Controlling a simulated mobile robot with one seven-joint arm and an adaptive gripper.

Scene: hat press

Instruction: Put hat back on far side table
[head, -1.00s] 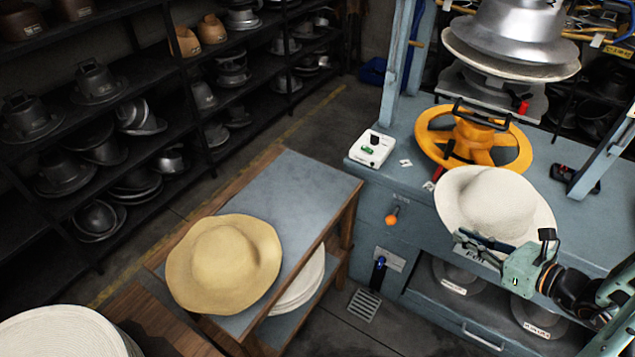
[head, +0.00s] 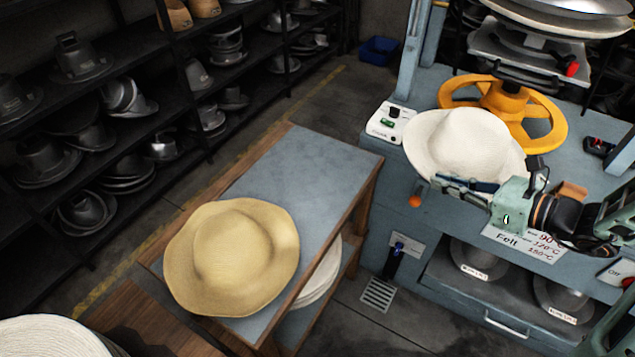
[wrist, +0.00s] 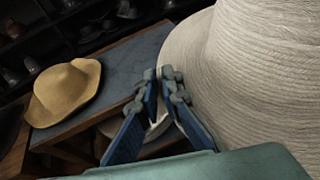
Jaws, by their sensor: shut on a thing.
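A white hat (head: 468,142) is held by its brim in my gripper (head: 468,186), in front of the blue press. In the wrist view the white hat (wrist: 245,85) fills the right side, and the fingers of my gripper (wrist: 165,85) are shut on its brim edge. A side table (head: 300,165) with a blue-grey top and wooden edges stands left of the press. A tan hat (head: 232,255) lies on the near half of its top; the far half is bare. The table also shows in the wrist view (wrist: 130,65).
The blue press (head: 400,225) has a yellow handwheel (head: 545,130) and a white control box (head: 390,124). White hats (head: 320,277) lie on the table's lower shelf, and more (head: 50,335) at the lower left. Dark shelves of metal moulds (head: 100,110) line the left. A floor gap separates table and press.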

